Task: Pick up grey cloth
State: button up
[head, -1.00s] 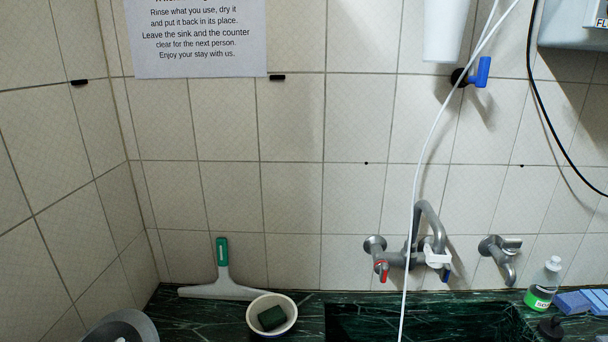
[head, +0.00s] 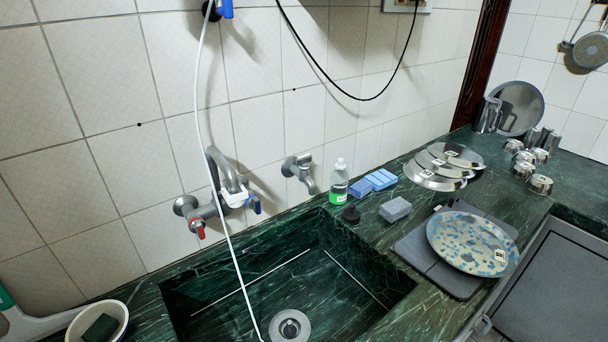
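A flat dark grey piece (head: 412,245) that looks like a cloth or mat lies on the green counter right of the sink. A round blue-speckled plate (head: 470,243) rests on it and hides much of it. A small light grey block (head: 395,209), like a sponge, lies on the counter behind it. I cannot tell for sure which of these is the grey cloth. My gripper is not in view.
The sink (head: 250,285) is in front, with a tap (head: 222,190) and hanging white hose. A green soap bottle (head: 339,183), blue sponges (head: 374,182), metal lids (head: 437,168) and steel cups (head: 530,160) stand on the counter. A white bowl (head: 75,326) is at left.

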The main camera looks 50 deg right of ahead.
aim_at(393, 210)
jog(key=z, duration=1.3)
